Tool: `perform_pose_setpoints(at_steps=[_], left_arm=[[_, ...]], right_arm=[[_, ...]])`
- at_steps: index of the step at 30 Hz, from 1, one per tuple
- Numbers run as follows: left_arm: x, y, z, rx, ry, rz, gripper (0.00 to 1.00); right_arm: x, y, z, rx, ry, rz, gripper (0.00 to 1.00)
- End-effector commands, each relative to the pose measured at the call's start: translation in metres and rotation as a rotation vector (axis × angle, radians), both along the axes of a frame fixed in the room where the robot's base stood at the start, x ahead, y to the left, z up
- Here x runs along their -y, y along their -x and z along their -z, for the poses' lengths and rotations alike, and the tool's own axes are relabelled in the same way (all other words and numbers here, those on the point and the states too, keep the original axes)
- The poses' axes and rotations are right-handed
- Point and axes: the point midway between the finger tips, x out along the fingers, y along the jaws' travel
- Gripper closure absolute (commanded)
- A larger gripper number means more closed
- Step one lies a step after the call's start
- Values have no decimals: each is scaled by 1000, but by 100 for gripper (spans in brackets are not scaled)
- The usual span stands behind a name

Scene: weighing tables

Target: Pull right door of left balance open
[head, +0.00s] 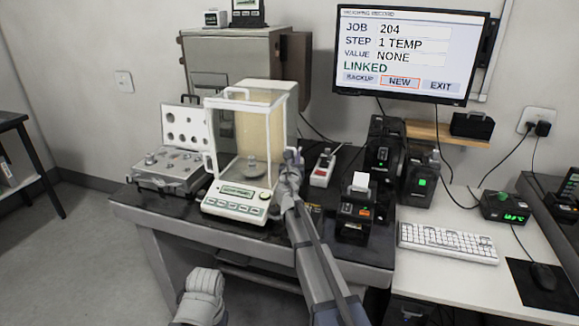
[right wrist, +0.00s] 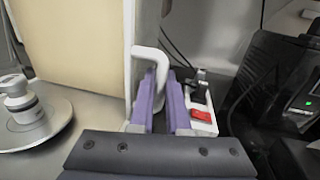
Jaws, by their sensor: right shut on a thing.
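The left balance (head: 240,195) is a white weighing device with a clear draft shield, standing on the dark table. Its pan (head: 252,170) carries a small metal weight, which also shows in the right wrist view (right wrist: 20,100). The right door's white handle (right wrist: 150,54) curves between the fingers of my right gripper (right wrist: 166,95). That gripper is shut on the handle, at the right side of the shield in the head view (head: 291,165). Part of my left arm shows at the bottom of the head view; its fingers cannot be made out.
An open case of weights (head: 172,168) stands left of the balance. A white device with a red switch (head: 323,168) and a black printer (head: 356,212) stand close on the right. A monitor (head: 410,55) hangs behind. A keyboard (head: 447,243) lies on the white desk.

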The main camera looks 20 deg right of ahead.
Motion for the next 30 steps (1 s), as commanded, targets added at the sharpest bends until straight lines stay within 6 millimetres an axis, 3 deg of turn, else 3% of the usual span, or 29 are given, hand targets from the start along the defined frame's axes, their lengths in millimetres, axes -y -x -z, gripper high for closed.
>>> perform_pose_setpoints(at_steps=[1,6,19,20,22,30], left_arm=[[0,0,0,0,0,0,100],[0,0,0,0,0,0,100],[0,0,0,0,0,0,100],[0,0,0,0,0,0,100],[0,0,0,0,0,0,100],[0,0,0,0,0,0,100]], right_arm=[[5,-10,0,0,0,1,100],[14,-21,0,0,0,0,100],[16,-23,0,0,0,0,100],[16,-23,0,0,0,0,82],[16,-23,0,0,0,0,74],[15,-22,0,0,0,-1,74]])
